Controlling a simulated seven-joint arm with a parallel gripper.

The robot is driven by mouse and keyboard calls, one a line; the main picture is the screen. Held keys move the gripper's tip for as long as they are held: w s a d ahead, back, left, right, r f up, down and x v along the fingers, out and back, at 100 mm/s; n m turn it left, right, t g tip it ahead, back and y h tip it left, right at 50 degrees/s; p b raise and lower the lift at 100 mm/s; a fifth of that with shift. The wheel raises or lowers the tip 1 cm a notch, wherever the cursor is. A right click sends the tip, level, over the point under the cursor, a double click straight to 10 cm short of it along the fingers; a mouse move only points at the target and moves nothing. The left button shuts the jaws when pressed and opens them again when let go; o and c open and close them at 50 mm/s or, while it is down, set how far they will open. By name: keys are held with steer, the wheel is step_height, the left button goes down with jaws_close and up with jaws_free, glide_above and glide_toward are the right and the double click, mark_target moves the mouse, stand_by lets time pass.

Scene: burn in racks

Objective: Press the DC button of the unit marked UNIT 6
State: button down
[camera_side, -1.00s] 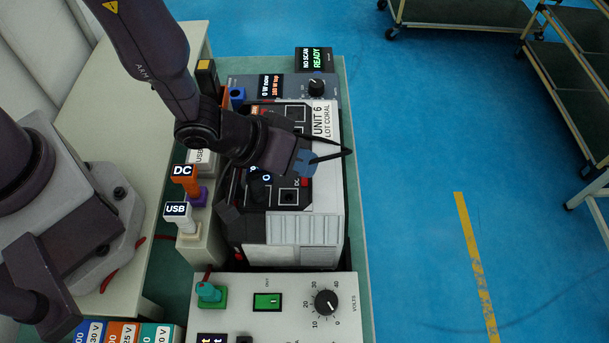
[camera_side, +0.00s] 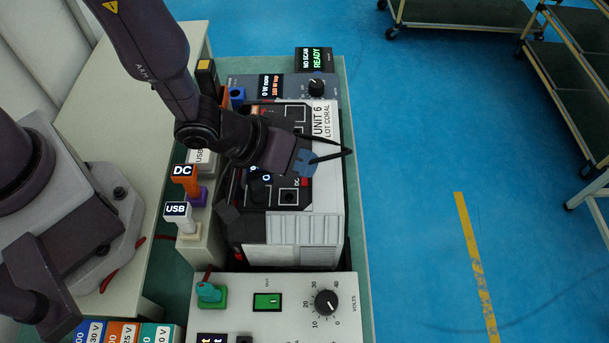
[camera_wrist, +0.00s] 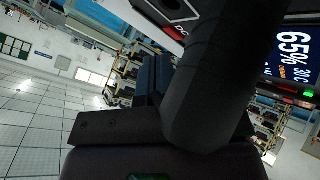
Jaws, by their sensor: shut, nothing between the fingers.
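The unit marked UNIT 6 (camera_side: 322,203) is a black and white box, with a tag reading UNIT 6 LOT CORAL at its upper right. Its DC label (camera_side: 297,183) shows beside a dark square button (camera_side: 288,197) on the black top panel. The wrist view shows part of the DC label (camera_wrist: 180,33) at the top edge, near my fingers. My gripper (camera_side: 306,163) is shut and empty, with its bluish fingertips at the panel just above the DC label in the side picture. I cannot tell whether the tips touch the panel. My wrist hides part of the panel.
An orange DC plug (camera_side: 184,172) and a white USB plug (camera_side: 177,210) stand left of the unit. A power supply with a VOLTS knob (camera_side: 326,302) is in front. Behind is a meter (camera_side: 271,86) and a READY display (camera_side: 317,58).

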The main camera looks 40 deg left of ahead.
steer(key=shift+f, duration=0.1)
stand_by(0.3)
steer(key=shift+f, duration=0.35)
steer(key=shift+f, duration=0.15)
stand_by(0.4)
steer(key=shift+r, duration=0.6)
step_height(320, 180, up, 6)
stand_by(0.7)
stand_by(0.4)
